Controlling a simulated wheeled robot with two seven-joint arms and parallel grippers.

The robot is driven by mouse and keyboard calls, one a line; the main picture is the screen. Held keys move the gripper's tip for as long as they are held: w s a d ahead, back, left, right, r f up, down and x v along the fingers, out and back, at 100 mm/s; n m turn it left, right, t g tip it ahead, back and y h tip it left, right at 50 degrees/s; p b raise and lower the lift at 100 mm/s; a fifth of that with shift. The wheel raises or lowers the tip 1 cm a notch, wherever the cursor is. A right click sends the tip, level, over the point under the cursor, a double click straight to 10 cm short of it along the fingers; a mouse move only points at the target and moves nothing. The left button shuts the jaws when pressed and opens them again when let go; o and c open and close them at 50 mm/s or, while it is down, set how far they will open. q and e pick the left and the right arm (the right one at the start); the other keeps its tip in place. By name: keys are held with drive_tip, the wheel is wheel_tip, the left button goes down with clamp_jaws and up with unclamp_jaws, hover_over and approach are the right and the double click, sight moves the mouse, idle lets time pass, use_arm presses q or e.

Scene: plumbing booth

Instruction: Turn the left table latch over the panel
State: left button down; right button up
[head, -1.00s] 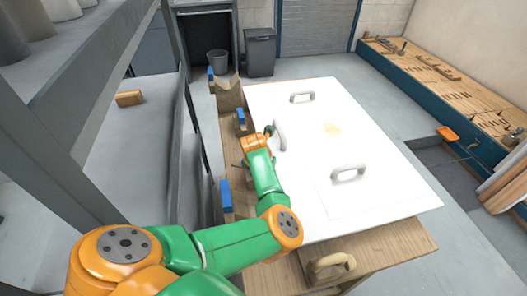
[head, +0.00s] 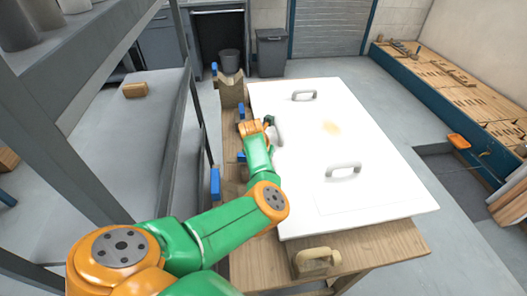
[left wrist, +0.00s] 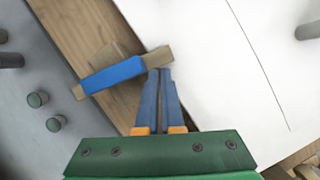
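The white panel (head: 350,125) lies on the wooden table (head: 365,247). Several blue-marked pieces stand along the table's left side, one (head: 215,185) nearer me and another (head: 242,157) close beside my left arm. In the left wrist view one latch shows a blue middle (left wrist: 113,75) and bare wooden ends; its right end appears to overlap the panel (left wrist: 225,60) edge. My left gripper (left wrist: 162,75) has its narrow fingers together, tips right at that wooden end; contact cannot be told. In the head view my left gripper (head: 269,121) is by the panel's left edge, fingertips unclear. My right gripper is out of view.
Pale handles stand on the panel at the far side (head: 304,95) and near side (head: 343,170), and another is partly hidden by my left gripper. A tan clamp-like piece (head: 316,262) sits at the table's front edge. Grey shelving (head: 150,130) stands close on the left.

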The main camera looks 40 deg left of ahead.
use_arm(q)
drive_tip(key=shift+s+r, duration=0.15)
drive_tip(key=shift+r, duration=0.15)
drive_tip(key=d+r+m+y+b, duration=0.1)
drive_tip(key=m+b, duration=0.2)
drive_tip(key=m, duration=0.1)
drive_tip(key=s+d+r+m+g+y+b, duration=0.1)
drive_tip(key=d+m+b, duration=0.1)
drive_tip(key=m+b, duration=0.1)
drive_tip(key=d+r+m+y+b, duration=0.1)
drive_tip(key=m+b, duration=0.1)
drive_tip(key=m, duration=0.2)
drive_tip(key=shift+s+d+r+m+g+y+b, duration=0.3)
drive_tip(key=shift+s+d+m+g+b, duration=0.05)
drive_tip(key=shift+s+m+g+b, duration=0.05)
drive_tip(key=d+r+m+y, duration=0.1)
drive_tip(key=m, duration=0.1)
drive_tip(key=d+m+y+b, duration=0.1)
drive_tip(key=m, duration=0.1)
drive_tip(key=shift+r, duration=0.35)
drive_tip(key=shift+a+m, duration=0.15)
drive_tip(key=shift+m, duration=0.15)
drive_tip(key=x, duration=0.9)
drive_tip(key=shift+s+a+p, duration=0.1)
drive_tip(key=shift+a+p, duration=0.15)
drive_tip(key=shift+p, duration=0.05)
